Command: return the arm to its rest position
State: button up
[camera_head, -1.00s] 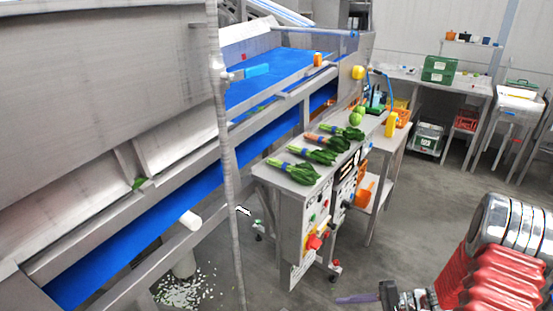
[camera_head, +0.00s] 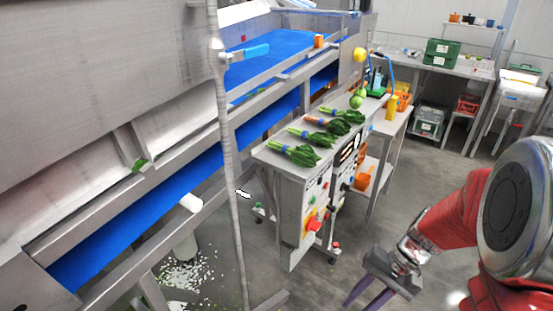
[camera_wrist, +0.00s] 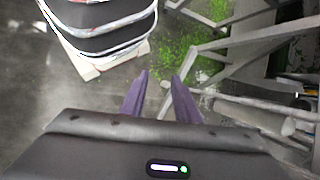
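My arm, red with grey joints, shows at the lower right of the head view. My gripper (camera_head: 366,294) hangs from it with purple fingers pointing down over the bare floor, clear of the steel bench. My gripper is open and holds nothing.
A steel bench (camera_head: 283,166) with several bunches of greens (camera_head: 302,155) stands left of my gripper. A blue conveyor (camera_head: 130,222) runs along the left. A side table (camera_head: 445,66) with a green crate (camera_head: 441,53) stands at the back. Grey floor is free around my gripper.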

jog(key=s+a+r+n+t+h, duration=0.2)
jog(key=s+r+n+t, duration=0.1)
jog(key=r, duration=0.7)
jog(key=s+a+r+n+t+h, duration=0.2)
jog(key=s+r+n+t+h, duration=0.1)
jog(key=r, duration=0.7)
jog(key=shift+a+t+h, duration=0.25)
jog(key=shift+t+h, duration=0.05)
jog(key=shift+t, duration=0.3)
jog(key=shift+s, duration=0.1)
